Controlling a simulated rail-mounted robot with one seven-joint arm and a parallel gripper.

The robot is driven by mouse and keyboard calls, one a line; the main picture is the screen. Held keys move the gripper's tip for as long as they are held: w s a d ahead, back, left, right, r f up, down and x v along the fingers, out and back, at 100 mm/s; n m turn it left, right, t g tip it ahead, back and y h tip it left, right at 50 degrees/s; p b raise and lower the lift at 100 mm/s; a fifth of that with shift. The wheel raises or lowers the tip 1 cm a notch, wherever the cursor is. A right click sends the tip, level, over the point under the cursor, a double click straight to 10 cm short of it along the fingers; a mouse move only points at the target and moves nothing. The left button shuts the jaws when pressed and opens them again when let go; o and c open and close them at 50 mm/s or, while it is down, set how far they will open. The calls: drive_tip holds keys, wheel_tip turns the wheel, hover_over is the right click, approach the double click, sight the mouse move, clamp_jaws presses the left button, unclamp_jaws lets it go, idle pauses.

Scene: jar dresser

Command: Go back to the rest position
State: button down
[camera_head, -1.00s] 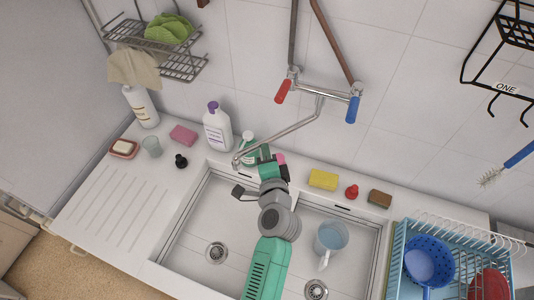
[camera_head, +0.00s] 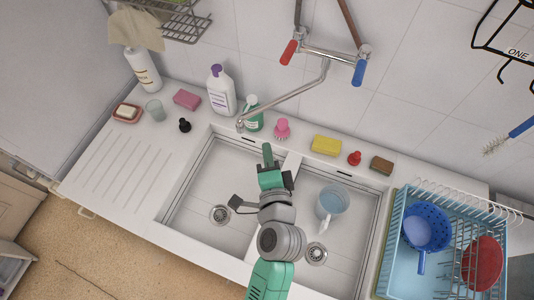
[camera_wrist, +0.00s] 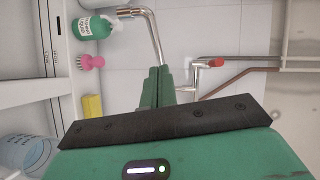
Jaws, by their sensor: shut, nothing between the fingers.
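My gripper (camera_head: 268,156) is over the divider between the two sink basins in the head view, near the back edge. Its fingers are shut and empty. In the wrist view the green fingers (camera_wrist: 158,88) are together, pointing toward the tiled wall and faucet. The faucet (camera_head: 300,88) stands out from the wall with a red and a blue handle. A green bottle (camera_head: 253,114) and a pink brush (camera_head: 282,129) stand on the back ledge just beyond the gripper, apart from it.
The double sink holds a clear water-filled jug (camera_head: 332,202) in its right basin. A yellow sponge (camera_head: 326,145), a red stopper (camera_head: 354,158) and a brown sponge (camera_head: 381,165) line the ledge. A blue dish rack (camera_head: 398,270) is at right. The left drainboard (camera_head: 125,160) is clear.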

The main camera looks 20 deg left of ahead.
drive_tip(key=shift+s+r, duration=0.1)
drive_tip(key=shift+s, duration=0.2)
